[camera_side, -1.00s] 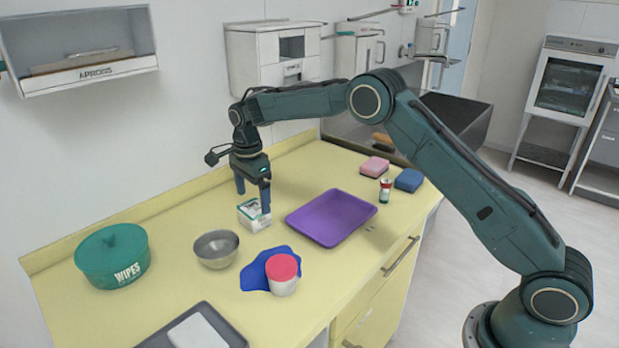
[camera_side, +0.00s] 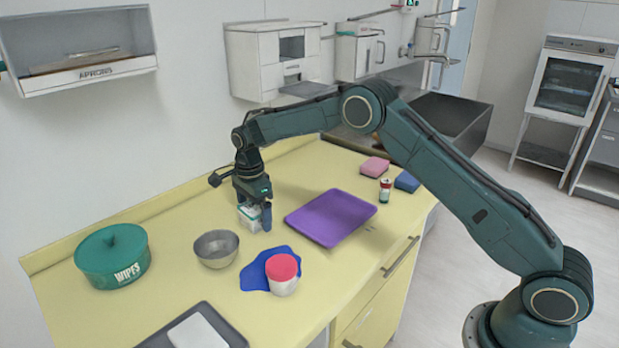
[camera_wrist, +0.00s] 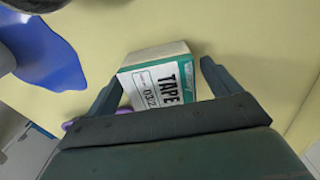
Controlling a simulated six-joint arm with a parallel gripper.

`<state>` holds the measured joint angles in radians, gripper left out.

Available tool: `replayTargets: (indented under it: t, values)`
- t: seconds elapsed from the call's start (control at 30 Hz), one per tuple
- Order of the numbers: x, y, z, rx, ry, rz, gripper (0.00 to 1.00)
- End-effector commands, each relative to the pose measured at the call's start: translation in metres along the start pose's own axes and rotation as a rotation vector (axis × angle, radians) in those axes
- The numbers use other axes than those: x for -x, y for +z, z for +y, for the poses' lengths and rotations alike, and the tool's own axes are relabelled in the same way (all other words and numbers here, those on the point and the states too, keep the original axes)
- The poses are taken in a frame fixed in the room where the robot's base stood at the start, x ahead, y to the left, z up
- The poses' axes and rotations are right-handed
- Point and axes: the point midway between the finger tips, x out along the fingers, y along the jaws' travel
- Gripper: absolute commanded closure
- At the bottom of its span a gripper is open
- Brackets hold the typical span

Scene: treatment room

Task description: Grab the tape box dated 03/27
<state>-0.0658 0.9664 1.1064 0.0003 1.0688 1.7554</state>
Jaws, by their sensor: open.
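The tape box (camera_wrist: 160,82) is white and green, with the word TAPE and a date label that seems to read 03/27 in the wrist view. In the side view the box (camera_side: 247,220) stands on the yellow counter, partly hidden by my gripper. My gripper (camera_side: 252,222) is low over the box, pointing down. In the wrist view my gripper (camera_wrist: 160,84) is open, with one finger on each side of the box and a visible gap on the right. The box's lower part is hidden behind the gripper's body.
A purple tray (camera_side: 331,218) lies to the right. A green wipes tub (camera_side: 112,257) is farther left. Bare counter surrounds the box.

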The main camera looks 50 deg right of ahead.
Motion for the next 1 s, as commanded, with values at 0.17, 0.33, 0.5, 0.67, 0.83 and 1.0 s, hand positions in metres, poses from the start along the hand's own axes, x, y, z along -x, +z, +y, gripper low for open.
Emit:
replayTargets:
  t: [0.17,0.33,0.5,0.67,0.83,1.0]
  values:
    - [0.000,0.000,0.000,0.000,0.000,0.000,0.21]
    - [0.000,0.000,0.000,0.000,0.000,0.000,0.54]
    - [0.001,0.000,0.000,0.000,-0.001,0.000,0.62]
    - [0.002,0.000,0.000,0.000,-0.001,0.000,0.62]
    - [0.008,0.000,-0.001,0.000,-0.002,0.000,0.62]
    - [0.023,0.000,-0.001,0.000,-0.002,0.000,0.62]
